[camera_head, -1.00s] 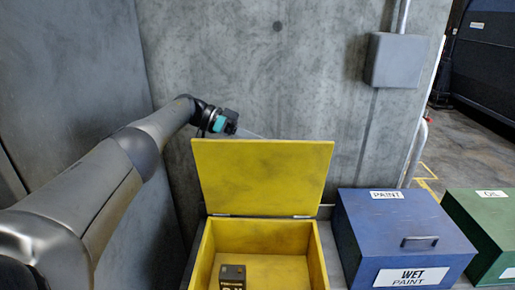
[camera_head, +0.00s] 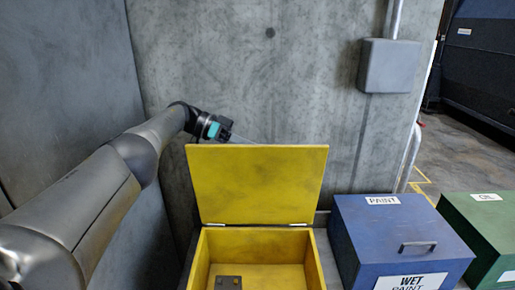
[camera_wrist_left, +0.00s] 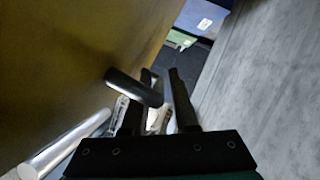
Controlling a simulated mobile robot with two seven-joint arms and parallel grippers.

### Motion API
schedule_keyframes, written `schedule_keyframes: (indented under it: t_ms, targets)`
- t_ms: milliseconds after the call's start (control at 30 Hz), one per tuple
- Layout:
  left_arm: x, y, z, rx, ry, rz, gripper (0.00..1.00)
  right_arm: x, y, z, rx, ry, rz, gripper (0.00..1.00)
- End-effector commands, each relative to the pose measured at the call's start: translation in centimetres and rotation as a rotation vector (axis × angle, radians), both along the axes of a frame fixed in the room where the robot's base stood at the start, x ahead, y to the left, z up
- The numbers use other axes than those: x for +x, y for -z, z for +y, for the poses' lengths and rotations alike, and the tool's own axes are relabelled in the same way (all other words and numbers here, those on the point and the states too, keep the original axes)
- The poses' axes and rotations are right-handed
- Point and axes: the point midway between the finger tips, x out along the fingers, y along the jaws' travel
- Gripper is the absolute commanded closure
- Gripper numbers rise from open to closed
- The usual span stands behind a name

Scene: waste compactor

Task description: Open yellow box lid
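The yellow box (camera_head: 313,262) has its lid (camera_head: 257,185) raised, standing up from the hinges at the back edge. The inside of the box is visible from the front. My left arm reaches in from the left, and its wrist is at the lid's upper left corner; the fingers are hidden behind the lid in the head view. In the left wrist view, my left gripper (camera_wrist_left: 160,85) has its two fingers apart, beside the lid's yellow face (camera_wrist_left: 70,60). A dark bar-like handle (camera_wrist_left: 130,86) on the lid lies near the fingers; contact is unclear. My right gripper is not in view.
A dark small block (camera_head: 228,283) sits inside the yellow box. A blue paint box (camera_head: 385,235) stands close on the right, with a green box (camera_head: 485,225) beyond it. A concrete wall (camera_head: 300,80) is close behind the lid, with a grey wall box (camera_head: 388,65) on it.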

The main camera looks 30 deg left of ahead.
Motion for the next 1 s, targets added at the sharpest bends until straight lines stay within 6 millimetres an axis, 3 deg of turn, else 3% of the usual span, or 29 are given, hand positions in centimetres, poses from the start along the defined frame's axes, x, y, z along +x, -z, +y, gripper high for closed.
schedule_keyframes:
  t_ms: [267,700,900,1000]
  targets:
    - [0.0,-2.0,0.0,-0.001,0.0,-0.006,0.73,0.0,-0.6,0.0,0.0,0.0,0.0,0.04]
    - [0.0,-12.5,0.0,-0.001,0.0,-0.006,0.73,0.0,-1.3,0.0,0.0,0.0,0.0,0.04]
    - [0.1,-17.1,-0.1,-0.001,0.0,-0.004,0.73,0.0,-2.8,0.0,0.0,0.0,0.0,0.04]
    - [0.0,-18.5,0.0,0.0,-0.001,-0.001,0.73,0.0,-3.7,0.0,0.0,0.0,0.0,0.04]
